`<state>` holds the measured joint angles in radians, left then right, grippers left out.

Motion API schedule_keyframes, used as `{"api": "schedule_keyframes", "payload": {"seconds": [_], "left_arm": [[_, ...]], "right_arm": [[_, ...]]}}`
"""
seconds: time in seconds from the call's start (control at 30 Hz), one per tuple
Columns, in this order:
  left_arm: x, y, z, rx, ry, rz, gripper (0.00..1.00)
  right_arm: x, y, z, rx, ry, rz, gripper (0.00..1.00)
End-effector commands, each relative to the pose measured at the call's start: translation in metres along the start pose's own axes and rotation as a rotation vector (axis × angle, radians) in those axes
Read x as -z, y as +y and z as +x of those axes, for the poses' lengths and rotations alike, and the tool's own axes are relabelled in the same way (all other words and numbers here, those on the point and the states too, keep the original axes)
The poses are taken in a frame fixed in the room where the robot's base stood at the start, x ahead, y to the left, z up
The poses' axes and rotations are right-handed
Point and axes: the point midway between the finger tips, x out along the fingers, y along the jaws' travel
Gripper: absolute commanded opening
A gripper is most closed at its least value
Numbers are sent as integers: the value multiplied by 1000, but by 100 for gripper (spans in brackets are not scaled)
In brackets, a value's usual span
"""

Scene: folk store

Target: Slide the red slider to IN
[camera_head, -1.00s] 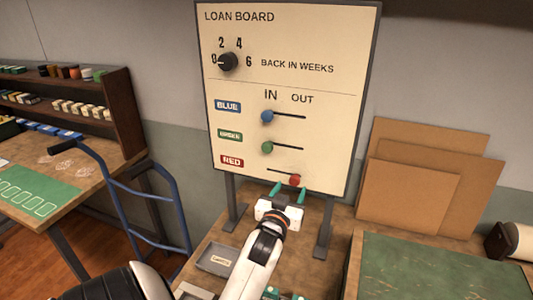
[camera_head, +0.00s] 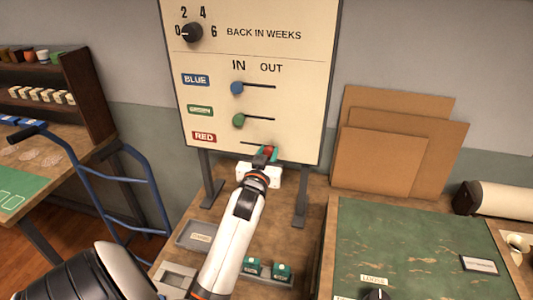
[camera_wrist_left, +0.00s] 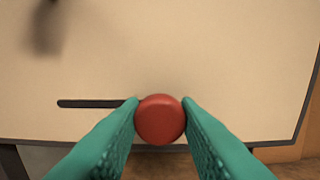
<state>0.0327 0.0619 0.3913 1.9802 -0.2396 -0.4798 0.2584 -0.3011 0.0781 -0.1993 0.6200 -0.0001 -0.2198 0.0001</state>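The red slider (camera_head: 268,150) is a round knob at the right, OUT end of the bottom slot on the loan board (camera_head: 290,97), in the row with the RED label (camera_head: 204,137). In the left wrist view the red knob (camera_wrist_left: 160,119) sits between two teal fingers, with the empty dark slot running left from it. My left gripper (camera_head: 267,155) has its fingertips against both sides of the knob and looks shut on it. The IN label (camera_head: 238,65) is above the slots' left ends. My right gripper is not in view.
The blue knob (camera_head: 237,88) and green knob (camera_head: 239,120) sit at the left ends of their slots above. A week dial (camera_head: 192,32) is higher up. A grey tray (camera_head: 196,237) and green-topped table (camera_head: 420,240) stand below. A blue hand truck (camera_head: 110,195) is at left.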

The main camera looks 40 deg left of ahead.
Motion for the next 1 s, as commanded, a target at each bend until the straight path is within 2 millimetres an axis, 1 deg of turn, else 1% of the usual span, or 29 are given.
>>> {"api": "schedule_keyframes", "payload": {"seconds": [0.37, 1.0], "left_arm": [[0, 2, 0, 0, 1, 1, 20], [1, 40, 0, -1, 3, 2, 20]], "right_arm": [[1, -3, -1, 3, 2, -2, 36], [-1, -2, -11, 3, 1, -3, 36]]}}
